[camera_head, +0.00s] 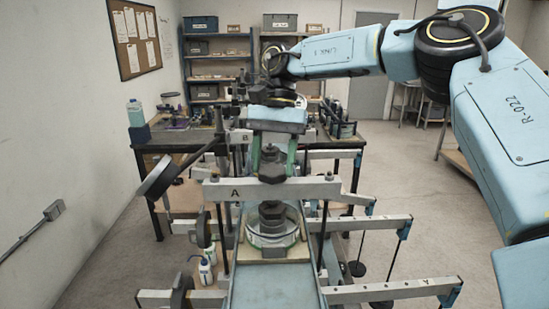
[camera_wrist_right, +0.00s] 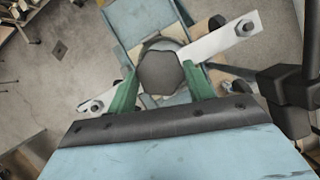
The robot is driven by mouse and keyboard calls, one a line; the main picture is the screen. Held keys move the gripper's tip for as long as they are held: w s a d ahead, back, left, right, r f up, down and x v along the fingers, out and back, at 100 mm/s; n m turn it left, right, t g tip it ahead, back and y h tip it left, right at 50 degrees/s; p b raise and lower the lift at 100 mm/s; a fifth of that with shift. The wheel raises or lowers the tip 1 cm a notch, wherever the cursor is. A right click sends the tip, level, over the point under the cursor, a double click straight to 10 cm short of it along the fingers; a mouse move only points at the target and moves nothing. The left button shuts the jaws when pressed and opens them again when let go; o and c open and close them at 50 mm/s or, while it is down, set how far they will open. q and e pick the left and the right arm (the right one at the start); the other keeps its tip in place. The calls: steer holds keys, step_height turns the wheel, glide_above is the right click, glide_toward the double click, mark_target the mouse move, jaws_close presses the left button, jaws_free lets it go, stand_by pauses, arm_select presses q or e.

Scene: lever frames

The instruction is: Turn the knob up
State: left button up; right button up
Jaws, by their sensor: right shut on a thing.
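The dark knob (camera_head: 271,169) stands upright at the middle of a pale crossbar marked A in the head view. In the right wrist view the knob (camera_wrist_right: 161,73) shows from above as a rounded, lobed dark shape. My right gripper (camera_head: 272,156) reaches down over it with green fingers, one on each side. These fingers also flank the knob in the right wrist view, and the gripper is shut on it. Below the crossbar (camera_head: 318,188), a dark stem goes down into a round metal base (camera_head: 272,238). My left gripper is not in view.
Several lever arms with hanging weights (camera_head: 357,268) stand out to the right. A workbench (camera_head: 345,144) and shelves (camera_head: 204,68) stand behind. Open floor shows at the right.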

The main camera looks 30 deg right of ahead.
steer(key=n+g+h+p, duration=0.1)
steer(key=n, duration=0.2)
steer(key=shift+w+a+n, duration=0.1)
steer(key=shift+n, duration=0.3)
steer(key=n+h+p, duration=0.1)
steer(key=n, duration=0.1)
steer(key=n+p, duration=0.2)
steer(key=shift+a+n+g+h, duration=0.15)
steer(key=shift+n+g+h, duration=0.15)
steer(key=shift+h, duration=0.1)
steer(key=shift+a+n+h+p, duration=0.15)
steer(key=shift+n+h+p, duration=0.5)
steer(key=shift+n, duration=1.35)
steer(key=shift+h, duration=0.25)
steer(key=o, duration=1)
steer(key=shift+c, duration=0.2)
steer(key=shift+r, duration=0.1)
